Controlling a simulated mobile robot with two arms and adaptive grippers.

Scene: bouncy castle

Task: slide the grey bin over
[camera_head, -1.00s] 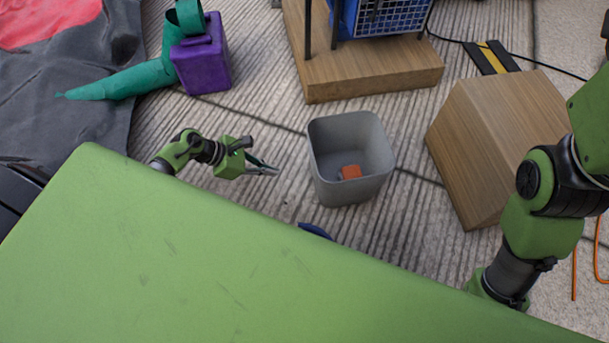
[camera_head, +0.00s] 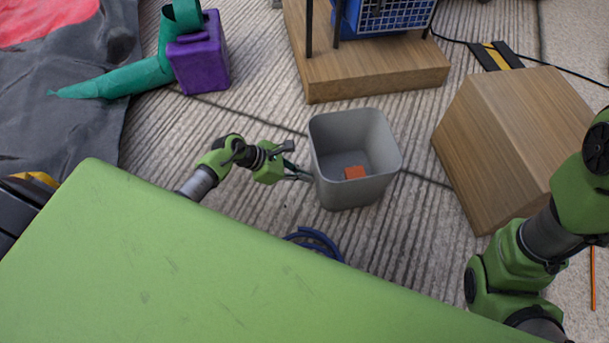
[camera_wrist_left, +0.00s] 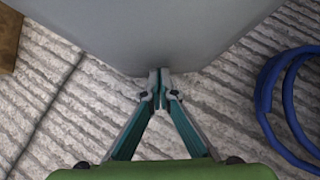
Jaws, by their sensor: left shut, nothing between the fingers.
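The grey bin (camera_head: 353,190) stands upright on the ribbed floor in the middle of the head view, with an orange block (camera_head: 355,173) inside at its bottom. My left gripper (camera_head: 308,176) is at the bin's left side, fingers pointing at its wall. In the left wrist view the bin's wall (camera_wrist_left: 150,30) fills the top, and the shut, empty fingertips (camera_wrist_left: 159,75) meet its lower edge, touching it or very close. My right arm shows at the right of the head view, but its gripper is out of frame.
A wooden box (camera_head: 510,140) stands right of the bin, with a gap of floor between. A wooden base (camera_head: 370,72) carrying a blue crate is behind. A blue coil (camera_head: 318,241), also in the wrist view (camera_wrist_left: 268,105), lies in front. A purple can (camera_head: 200,62) is back left.

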